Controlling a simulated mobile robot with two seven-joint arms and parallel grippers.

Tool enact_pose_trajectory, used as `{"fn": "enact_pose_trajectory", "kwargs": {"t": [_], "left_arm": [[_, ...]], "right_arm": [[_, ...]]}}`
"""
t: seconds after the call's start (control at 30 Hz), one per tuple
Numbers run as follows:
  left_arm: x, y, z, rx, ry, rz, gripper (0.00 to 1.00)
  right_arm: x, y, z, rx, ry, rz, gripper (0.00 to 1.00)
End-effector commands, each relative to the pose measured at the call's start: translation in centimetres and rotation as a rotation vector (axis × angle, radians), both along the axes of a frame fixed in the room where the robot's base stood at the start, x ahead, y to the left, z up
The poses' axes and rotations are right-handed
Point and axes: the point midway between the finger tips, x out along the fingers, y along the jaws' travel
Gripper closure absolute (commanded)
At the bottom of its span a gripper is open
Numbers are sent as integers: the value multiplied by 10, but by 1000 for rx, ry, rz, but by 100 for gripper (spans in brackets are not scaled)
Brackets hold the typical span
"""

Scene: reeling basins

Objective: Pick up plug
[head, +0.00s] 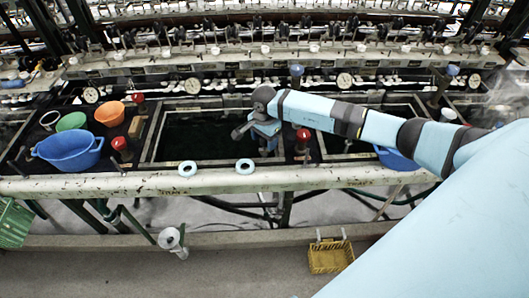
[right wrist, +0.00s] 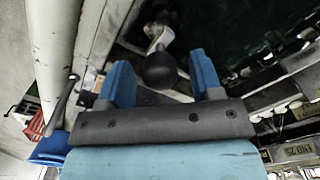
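My right gripper (head: 266,136) reaches over the dark basin in the middle of the head view and points down near its right end. In the right wrist view my right gripper (right wrist: 162,80) is open, its two blue fingers apart. A dark round knob with a pale stem, which looks like the plug (right wrist: 160,70), shows between and beyond the fingertips. I cannot tell how far below them it is, and no grip on it shows. In the head view my gripper and arm hide that spot. My left gripper is not in view.
The basin's pale front rail (head: 330,179) carries two light blue rings (head: 245,166). A blue bowl (head: 68,149), a green bowl (head: 71,121) and an orange bowl (head: 110,114) stand at left. Red-topped knobs (head: 119,144) stand beside the basin. A yellow basket (head: 331,256) is below.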

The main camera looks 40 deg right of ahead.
Motion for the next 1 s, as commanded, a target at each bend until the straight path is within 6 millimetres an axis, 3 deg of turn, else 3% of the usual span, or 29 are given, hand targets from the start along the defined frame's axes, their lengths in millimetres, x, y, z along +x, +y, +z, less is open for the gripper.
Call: {"fn": "enact_pose_trajectory", "kwargs": {"t": [0.03, 0.23, 0.27, 0.67, 0.87, 1.0], "left_arm": [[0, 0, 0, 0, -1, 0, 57], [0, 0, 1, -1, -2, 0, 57], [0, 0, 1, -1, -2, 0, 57], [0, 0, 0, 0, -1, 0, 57], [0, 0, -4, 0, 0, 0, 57], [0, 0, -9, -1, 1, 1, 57]], "right_arm": [[0, 0, 0, 0, 0, 0, 52], [0, 0, 0, 0, 0, 0, 98], [0, 0, 0, 0, 0, 0, 100], [1, 0, 7, 0, -2, -1, 100], [1, -1, 32, 0, -5, 1, 100], [1, -1, 63, -1, -5, 1, 100]]}}
